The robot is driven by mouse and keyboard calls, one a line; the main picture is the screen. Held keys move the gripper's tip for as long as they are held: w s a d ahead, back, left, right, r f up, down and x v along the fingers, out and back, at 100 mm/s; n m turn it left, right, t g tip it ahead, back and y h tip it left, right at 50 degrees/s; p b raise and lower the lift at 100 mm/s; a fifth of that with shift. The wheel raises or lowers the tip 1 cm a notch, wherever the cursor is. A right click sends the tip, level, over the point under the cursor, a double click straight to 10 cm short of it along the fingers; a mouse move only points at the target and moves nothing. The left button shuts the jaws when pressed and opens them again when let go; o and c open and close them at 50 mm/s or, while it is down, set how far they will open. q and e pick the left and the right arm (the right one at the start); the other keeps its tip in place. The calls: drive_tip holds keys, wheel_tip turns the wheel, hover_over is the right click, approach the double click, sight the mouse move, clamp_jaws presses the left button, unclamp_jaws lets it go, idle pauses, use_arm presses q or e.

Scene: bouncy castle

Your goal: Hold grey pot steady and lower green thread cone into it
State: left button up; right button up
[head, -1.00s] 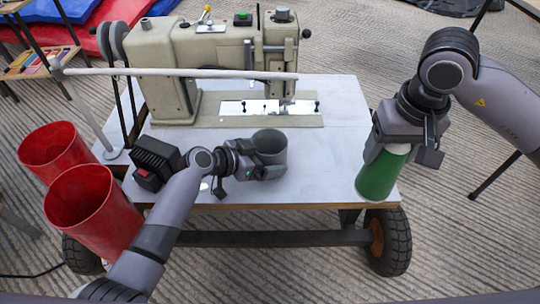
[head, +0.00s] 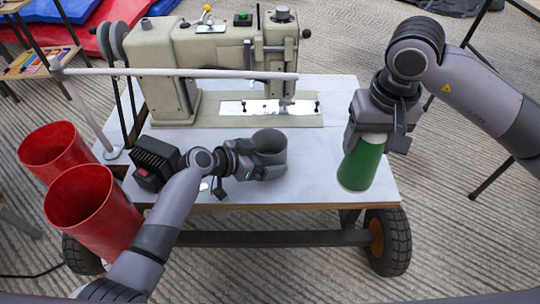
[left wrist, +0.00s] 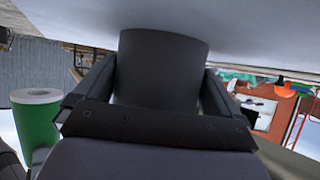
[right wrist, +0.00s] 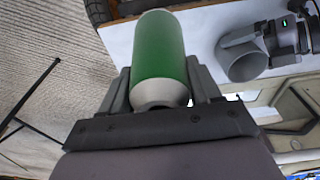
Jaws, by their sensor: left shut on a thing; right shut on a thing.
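The grey pot (head: 270,143) stands upright on the white table, left of the thread cone in the head view. My left gripper (head: 262,168) is shut on the pot; the left wrist view shows the pot (left wrist: 160,65) between its fingers. The green thread cone (head: 360,165) hangs upright from my right gripper (head: 372,130), which is shut on its pale top. The cone is to the right of the pot and apart from it. In the right wrist view the cone (right wrist: 160,50) sits between the fingers, with the pot (right wrist: 243,62) to its right.
A beige sewing machine (head: 210,65) stands at the back of the table (head: 320,185). A pale bar crosses in front of it. A black box with a red button (head: 150,165) is left of my left gripper. Two red bins (head: 92,205) stand at the left.

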drive_tip(key=w+a, duration=0.5)
drive_tip(key=a, duration=0.3)
drive_tip(key=w+a, duration=0.6)
drive_tip(key=a, duration=0.3)
drive_tip(key=shift+w+a+r, duration=0.15)
drive_tip(key=shift+a+r, duration=0.15)
drive_tip(key=shift+r, duration=0.1)
idle(3.2)
idle(0.4)
drive_tip(key=shift+f, duration=0.25)
idle(0.7)
drive_tip(key=shift+r, duration=0.2)
drive_tip(key=shift+r, duration=0.8)
